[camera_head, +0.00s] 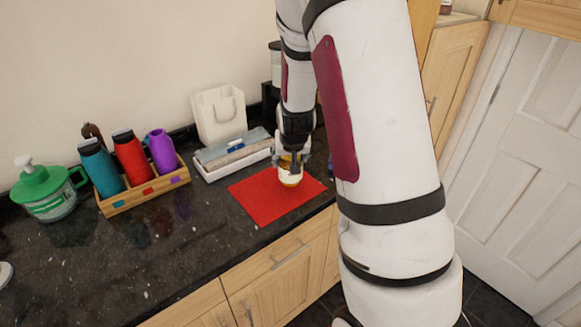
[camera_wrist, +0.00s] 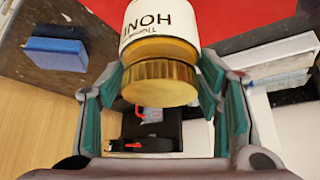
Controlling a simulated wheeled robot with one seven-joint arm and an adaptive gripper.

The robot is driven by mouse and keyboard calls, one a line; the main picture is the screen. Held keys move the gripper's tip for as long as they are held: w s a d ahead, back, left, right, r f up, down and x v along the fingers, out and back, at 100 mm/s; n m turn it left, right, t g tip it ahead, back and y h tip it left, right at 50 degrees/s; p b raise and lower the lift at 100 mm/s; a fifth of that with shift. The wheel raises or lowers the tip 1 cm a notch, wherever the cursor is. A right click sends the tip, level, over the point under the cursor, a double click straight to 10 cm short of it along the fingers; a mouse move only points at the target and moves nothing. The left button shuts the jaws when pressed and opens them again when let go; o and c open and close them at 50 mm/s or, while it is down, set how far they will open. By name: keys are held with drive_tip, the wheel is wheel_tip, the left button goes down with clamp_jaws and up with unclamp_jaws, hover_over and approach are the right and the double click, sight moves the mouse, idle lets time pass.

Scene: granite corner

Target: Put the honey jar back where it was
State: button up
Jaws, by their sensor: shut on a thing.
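I cannot tell whether the jar touches the mat. The red mat also shows behind the jar in the wrist view (camera_wrist: 240,30).
A wooden caddy (camera_head: 146,193) holds teal, red and purple bottles. A green-lidded jar (camera_head: 48,195) stands left of it. A blue block (camera_wrist: 55,53) lies beside the mat.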

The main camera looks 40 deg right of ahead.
drive_tip(key=shift+w+f+p, duration=0.1)
drive_tip(key=shift+f+p, duration=0.25)
drive_tip(key=shift+f, duration=1.35)
drive_tip(key=shift+f, duration=0.15)
drive_tip(key=o, duration=1.3)
drive_tip(key=shift+f, duration=0.1)
drive_tip(key=o, duration=0.4)
drive_tip(key=shift+c, duration=0.2)
